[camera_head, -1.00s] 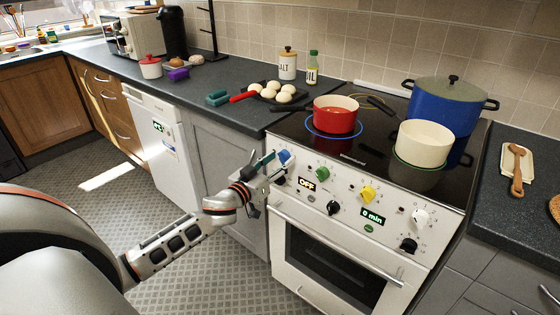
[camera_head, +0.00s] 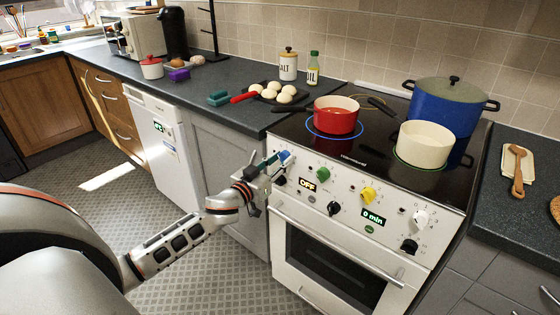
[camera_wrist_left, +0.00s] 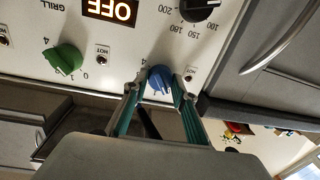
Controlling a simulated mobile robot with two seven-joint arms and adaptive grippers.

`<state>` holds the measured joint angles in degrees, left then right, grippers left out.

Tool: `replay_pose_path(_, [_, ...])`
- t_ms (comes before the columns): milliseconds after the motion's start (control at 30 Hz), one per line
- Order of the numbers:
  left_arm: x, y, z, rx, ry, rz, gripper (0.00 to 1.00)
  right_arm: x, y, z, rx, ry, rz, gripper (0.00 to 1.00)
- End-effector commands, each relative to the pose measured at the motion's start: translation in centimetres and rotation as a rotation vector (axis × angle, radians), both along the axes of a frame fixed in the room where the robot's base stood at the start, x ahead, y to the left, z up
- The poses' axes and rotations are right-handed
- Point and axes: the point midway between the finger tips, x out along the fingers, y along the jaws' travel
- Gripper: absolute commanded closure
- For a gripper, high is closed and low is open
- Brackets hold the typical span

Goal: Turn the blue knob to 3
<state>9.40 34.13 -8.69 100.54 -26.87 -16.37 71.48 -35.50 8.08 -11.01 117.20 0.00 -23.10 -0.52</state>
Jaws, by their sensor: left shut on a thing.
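The blue knob (camera_head: 284,156) is at the left end of the white stove's control panel (camera_head: 345,196). My left gripper (camera_head: 272,163) reaches it from the left and is shut on it. In the left wrist view the blue knob (camera_wrist_left: 159,79) sits between the two teal fingertips (camera_wrist_left: 160,88). The number it points to cannot be read, as the fingers cover much of its dial. A green knob (camera_head: 323,173) stands to its right on the panel. My right gripper is not in view.
Black knobs (camera_head: 333,208), a yellow knob (camera_head: 368,194) and a white knob (camera_head: 420,219) are on the same panel. The oven handle (camera_head: 330,243) runs below. A red saucepan (camera_head: 336,120) and a cream pot (camera_head: 424,147) stand on the hob.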

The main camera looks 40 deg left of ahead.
Motion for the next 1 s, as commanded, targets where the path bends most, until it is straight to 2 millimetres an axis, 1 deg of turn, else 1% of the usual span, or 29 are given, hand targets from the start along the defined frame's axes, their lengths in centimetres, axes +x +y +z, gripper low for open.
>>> replay_pose_path(267, [-0.01,-0.02,0.03,0.189,-0.015,0.001,0.95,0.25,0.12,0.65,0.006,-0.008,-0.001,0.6])
replay_pose_path(1000, [0.0,0.03,-0.27,0.891,-0.068,-0.001,0.95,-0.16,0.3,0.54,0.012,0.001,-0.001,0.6])
